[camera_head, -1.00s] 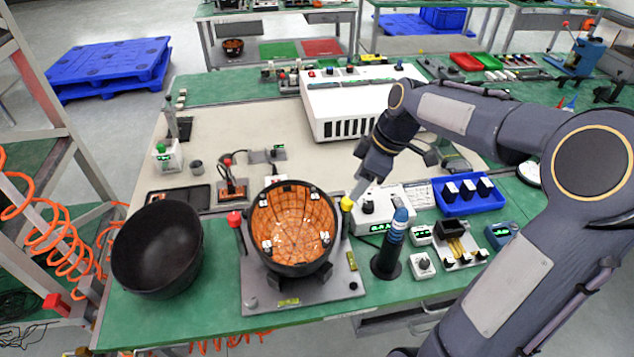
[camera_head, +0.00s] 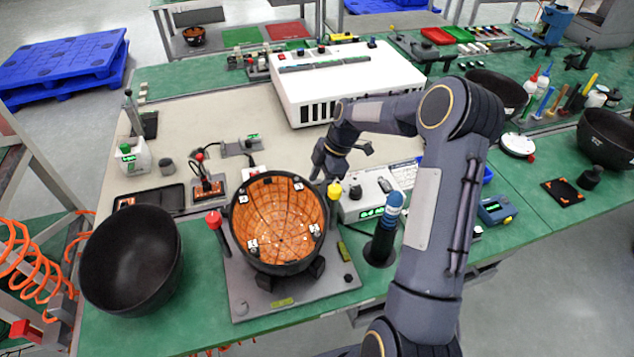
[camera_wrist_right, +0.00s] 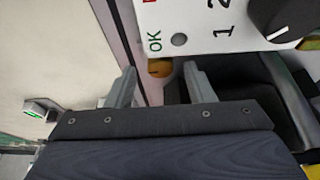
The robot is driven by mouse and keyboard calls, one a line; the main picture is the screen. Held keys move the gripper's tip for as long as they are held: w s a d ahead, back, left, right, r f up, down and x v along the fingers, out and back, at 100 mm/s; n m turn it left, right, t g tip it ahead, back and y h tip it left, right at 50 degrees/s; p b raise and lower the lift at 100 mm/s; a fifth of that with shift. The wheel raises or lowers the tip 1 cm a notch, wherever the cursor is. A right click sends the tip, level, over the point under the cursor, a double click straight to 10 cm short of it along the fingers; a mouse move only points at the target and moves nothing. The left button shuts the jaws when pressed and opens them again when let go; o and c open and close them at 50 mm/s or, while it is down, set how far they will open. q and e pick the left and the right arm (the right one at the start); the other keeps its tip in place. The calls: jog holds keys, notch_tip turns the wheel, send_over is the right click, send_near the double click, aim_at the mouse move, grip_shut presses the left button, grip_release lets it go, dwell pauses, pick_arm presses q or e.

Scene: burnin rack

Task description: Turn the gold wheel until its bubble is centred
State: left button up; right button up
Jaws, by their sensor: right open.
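The gold wheel appears to be the yellow knob (camera_head: 334,190) at the right of the round bowl fixture, beside a white meter box. A gold rounded piece (camera_wrist_right: 160,68) shows between my finger ends in the right wrist view, partly hidden. My right gripper (camera_head: 325,172) is just above and behind the yellow knob. In the right wrist view its fingers (camera_wrist_right: 160,80) are apart, one on each side of the gold piece; contact cannot be told. Yellow-green vials lie on the fixture's base plate (camera_head: 240,300), at the front (camera_head: 282,302) and right (camera_head: 345,251); their bubbles are too small to read. My left gripper is out of view.
A red knob (camera_head: 214,220) stands left of the orange-lined bowl (camera_head: 280,222). The white meter box (camera_head: 362,205) and a blue-topped black post (camera_head: 383,235) stand close on the right. A black bowl (camera_head: 130,260) is at the left. The beige mat behind has free room.

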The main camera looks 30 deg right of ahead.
jog(key=shift+w+a+f, duration=0.1)
jog(key=shift+a+f, duration=0.1)
jog(key=shift+f, duration=0.35)
jog(key=c, duration=1)
jog(key=shift+f+m+t+b, duration=0.1)
jog(key=shift+m+t+b, duration=0.4)
jog(key=shift+m+b, duration=0.9)
jog(key=shift+s+a+m+t+h+b, duration=0.15)
jog(key=shift+m+t+h+b, duration=0.15)
jog(key=shift+m+b, duration=0.45)
jog(key=shift+s+d+m+t+h+b, duration=0.1)
jog(key=shift+m+t+h+b, duration=0.15)
jog(key=shift+m+b, duration=0.45)
jog(key=shift+m, duration=0.25)
jog(key=shift+r, duration=0.2)
jog(key=o, duration=1)
